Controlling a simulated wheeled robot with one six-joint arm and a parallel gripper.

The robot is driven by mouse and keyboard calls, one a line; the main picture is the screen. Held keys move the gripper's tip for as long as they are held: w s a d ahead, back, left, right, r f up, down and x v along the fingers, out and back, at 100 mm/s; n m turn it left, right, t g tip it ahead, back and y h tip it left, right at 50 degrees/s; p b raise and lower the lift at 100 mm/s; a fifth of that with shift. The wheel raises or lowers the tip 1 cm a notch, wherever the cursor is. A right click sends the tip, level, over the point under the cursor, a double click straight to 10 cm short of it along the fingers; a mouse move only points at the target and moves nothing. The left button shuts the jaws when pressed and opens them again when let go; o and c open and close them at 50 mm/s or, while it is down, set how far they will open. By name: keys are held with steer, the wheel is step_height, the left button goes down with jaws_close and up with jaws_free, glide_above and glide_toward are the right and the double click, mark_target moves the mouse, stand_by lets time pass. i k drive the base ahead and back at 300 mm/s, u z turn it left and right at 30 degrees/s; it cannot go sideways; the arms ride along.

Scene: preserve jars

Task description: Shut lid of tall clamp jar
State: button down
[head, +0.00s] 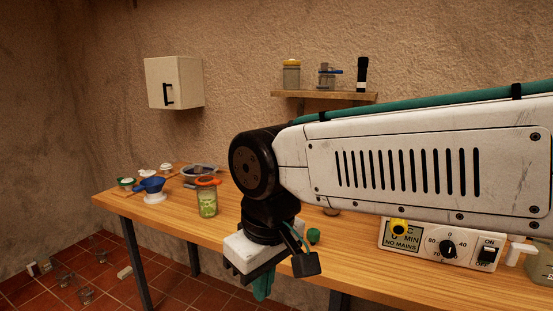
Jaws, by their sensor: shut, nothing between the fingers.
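A glass jar (208,203) with green contents and an orange-red top (206,182) stands upright on the wooden table, left of my arm. It looks like the tall clamp jar, but the picture is too small to tell how its lid and clamp sit. My gripper (262,287) points down in front of the table's front edge, to the right of that jar and nearer the camera. Its teal fingers are together and hold nothing. The gripper is apart from the jar.
A blue funnel (151,186), small jars and a bowl (199,171) stand on the table's left end. A shelf (325,96) holds jars and a torch-like black object (361,74). My arm hides much of the table.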

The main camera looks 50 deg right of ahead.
mark_target(199, 169)
steer(key=u, duration=0.85)
steer(key=i, duration=1.2)
steer(key=z, duration=0.55)
